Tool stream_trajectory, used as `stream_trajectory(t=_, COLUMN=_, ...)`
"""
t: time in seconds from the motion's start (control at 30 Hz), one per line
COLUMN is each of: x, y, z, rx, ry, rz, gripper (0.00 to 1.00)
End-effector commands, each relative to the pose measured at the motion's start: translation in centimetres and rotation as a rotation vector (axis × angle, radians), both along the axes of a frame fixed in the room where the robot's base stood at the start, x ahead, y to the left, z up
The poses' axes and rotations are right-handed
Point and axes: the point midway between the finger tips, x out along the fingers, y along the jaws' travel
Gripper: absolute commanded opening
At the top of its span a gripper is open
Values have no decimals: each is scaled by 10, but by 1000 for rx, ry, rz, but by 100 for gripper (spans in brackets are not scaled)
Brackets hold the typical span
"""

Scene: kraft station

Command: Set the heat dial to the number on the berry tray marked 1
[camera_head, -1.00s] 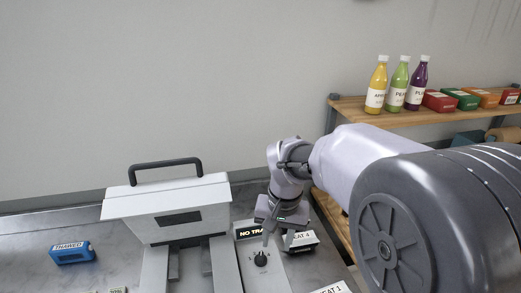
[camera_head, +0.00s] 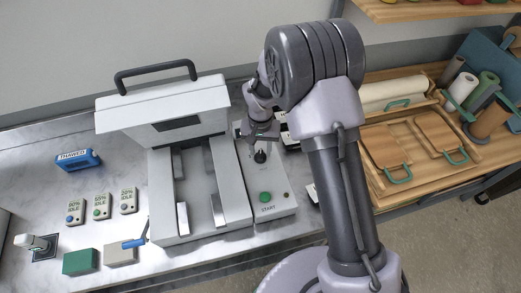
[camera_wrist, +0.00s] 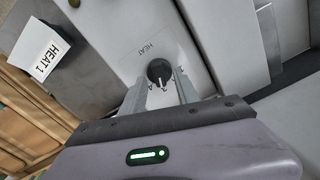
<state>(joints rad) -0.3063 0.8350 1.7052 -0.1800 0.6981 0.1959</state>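The heat dial (camera_head: 260,156) is a black round knob on the light panel right of the white machine. In the wrist view the dial (camera_wrist: 159,71) has the word HEAT beside it and small numbers around it; its setting is too small to read surely. My gripper (camera_head: 262,138) is over the dial. In the wrist view my gripper (camera_wrist: 162,92) is open, its two fingers on either side of the knob; I cannot tell whether they touch it. A HEAT 1 card (camera_wrist: 45,58) stands at the left of the wrist view. I cannot make out a berry tray.
The white machine (camera_head: 165,107) has a black handle (camera_head: 155,72). A green START button (camera_head: 265,197) is in front of the dial. A blue THAWED block (camera_head: 77,160) and several small IDLE tags lie left. A wooden shelf with boards (camera_head: 385,146) is right.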

Motion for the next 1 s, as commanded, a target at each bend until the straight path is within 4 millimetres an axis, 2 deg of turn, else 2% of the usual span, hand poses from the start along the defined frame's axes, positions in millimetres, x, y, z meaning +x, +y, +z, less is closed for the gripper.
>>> stream_trajectory(t=0.1, x=0, y=0, z=-6, rx=0, ry=0, rz=0, gripper=37)
stream_trajectory(t=0.37, x=0, y=0, z=-6, rx=0, ry=0, rz=0, gripper=35)
stream_trajectory(t=0.5, x=0, y=0, z=-6, rx=0, ry=0, rz=1, gripper=8)
stream_trajectory(t=0.57, x=0, y=0, z=-6, rx=0, ry=0, rz=1, gripper=0)
stream_trajectory(t=1.0, x=0, y=0, z=-6, rx=0, ry=0, rz=60, gripper=0)
